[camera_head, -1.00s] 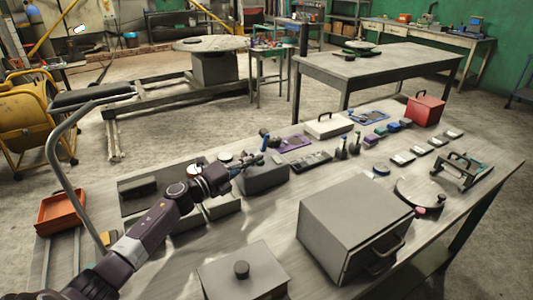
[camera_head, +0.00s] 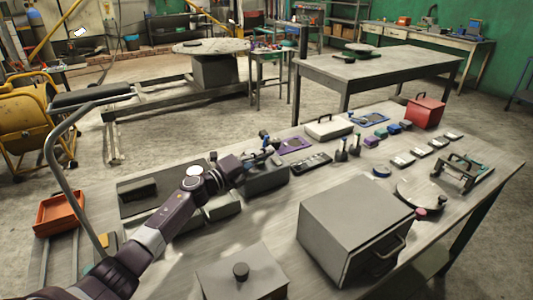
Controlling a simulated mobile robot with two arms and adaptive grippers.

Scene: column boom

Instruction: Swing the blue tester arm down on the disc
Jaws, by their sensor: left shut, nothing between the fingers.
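My left arm reaches in from the lower left. My left gripper (camera_head: 265,154) is shut and empty, above the back of a dark grey block (camera_head: 266,181) on the near workbench. A small upright blue part (camera_head: 264,136) shows just behind the fingertips; it may be the blue tester arm, but it is too small to tell its pose. I cannot tell whether the gripper touches it. A pale round disc (camera_head: 194,170) lies left of my wrist; I cannot tell if it is the task's disc. My right gripper is out of view.
A large grey box (camera_head: 350,215) with a handle and a lidded box (camera_head: 241,272) stand at the front of the bench. A purple tray (camera_head: 292,144), a white case (camera_head: 329,127) and a red box (camera_head: 425,110) lie farther back. An orange bin (camera_head: 60,210) is at left.

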